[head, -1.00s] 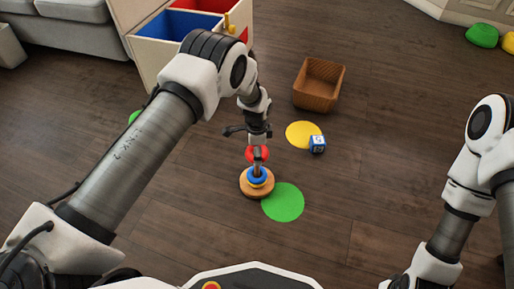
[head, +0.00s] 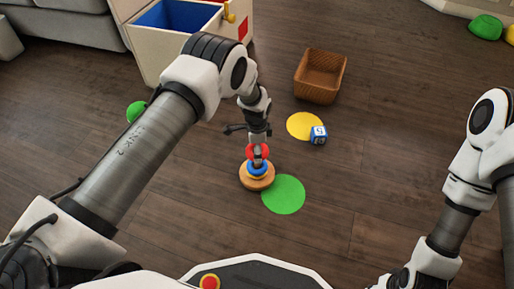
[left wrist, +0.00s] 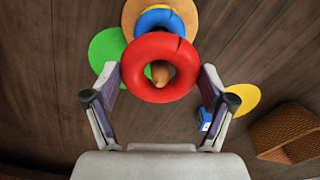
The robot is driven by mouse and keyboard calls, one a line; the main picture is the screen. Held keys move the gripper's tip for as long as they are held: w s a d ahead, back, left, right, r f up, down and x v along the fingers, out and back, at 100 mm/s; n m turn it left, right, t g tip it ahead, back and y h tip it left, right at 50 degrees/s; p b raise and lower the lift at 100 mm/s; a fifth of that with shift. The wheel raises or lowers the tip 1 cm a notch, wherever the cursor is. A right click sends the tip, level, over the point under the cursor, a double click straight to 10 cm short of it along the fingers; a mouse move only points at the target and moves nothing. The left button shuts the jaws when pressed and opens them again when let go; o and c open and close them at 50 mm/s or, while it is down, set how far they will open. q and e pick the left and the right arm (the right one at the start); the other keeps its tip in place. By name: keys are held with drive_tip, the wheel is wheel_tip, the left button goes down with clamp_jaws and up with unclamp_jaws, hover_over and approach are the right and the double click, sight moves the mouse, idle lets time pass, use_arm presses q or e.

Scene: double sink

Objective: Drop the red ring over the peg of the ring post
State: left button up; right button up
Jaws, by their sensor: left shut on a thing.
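My left gripper (left wrist: 160,78) is shut on the red ring (left wrist: 161,42), with one finger on each side of it. In the head view, the red ring (head: 250,151) is above the ring post. The post has a round wooden base (head: 257,184) with a blue ring (head: 257,169) and a yellow ring stacked on it. In the left wrist view, the wooden peg tip (left wrist: 160,73) shows through the red ring's hole. I cannot tell whether the ring is around the peg or just above it. My right gripper is out of view.
A green disc (head: 284,195) lies beside the post's base. A yellow disc (head: 302,124), a blue block (head: 319,135) and a brown basket (head: 319,76) are farther off. A cabinet (head: 160,63) with a blue compartment stands at the back left. Open floor lies to the right.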

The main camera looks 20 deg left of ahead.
use_arm(q)
drive_tip(key=o, duration=0.9)
drive_tip(key=shift+o, duration=0.2)
drive_tip(key=shift+r, duration=0.1)
wheel_tip(320, 180, up, 12)
idle(0.4)
